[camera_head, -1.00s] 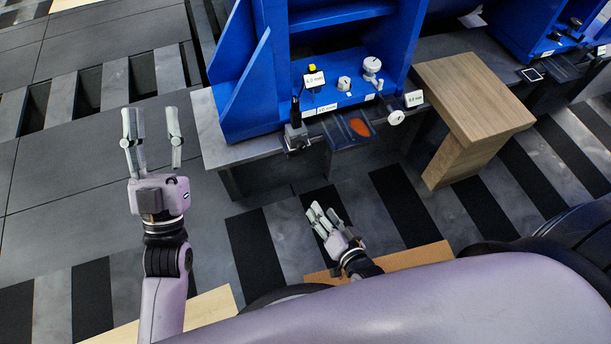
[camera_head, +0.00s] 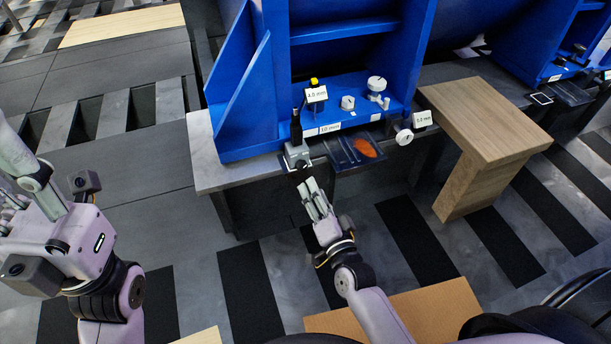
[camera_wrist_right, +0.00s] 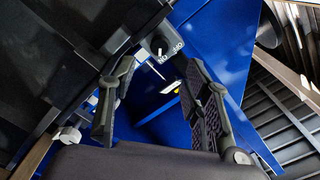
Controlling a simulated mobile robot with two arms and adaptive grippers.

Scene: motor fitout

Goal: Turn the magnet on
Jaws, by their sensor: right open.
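The magnet is a small grey block (camera_head: 297,154) with a black post, standing at the front edge of the blue machine's bench. My right gripper (camera_head: 309,186) is just in front of and below the block, its fingers pointing up at it. In the right wrist view my right gripper (camera_wrist_right: 155,75) is open and empty. The magnet's marked face and small switch (camera_wrist_right: 160,48) lie beyond and between the fingertips, apart from them as far as I can tell. My left gripper (camera_head: 22,180) is at the left edge, partly cut off, away from the magnet.
The blue machine (camera_head: 240,130) stands behind the magnet with labels and white knobs (camera_head: 376,84). A dark tray with an orange patch (camera_head: 365,148) is right of the magnet. A wooden stand (camera_head: 485,110) is further right.

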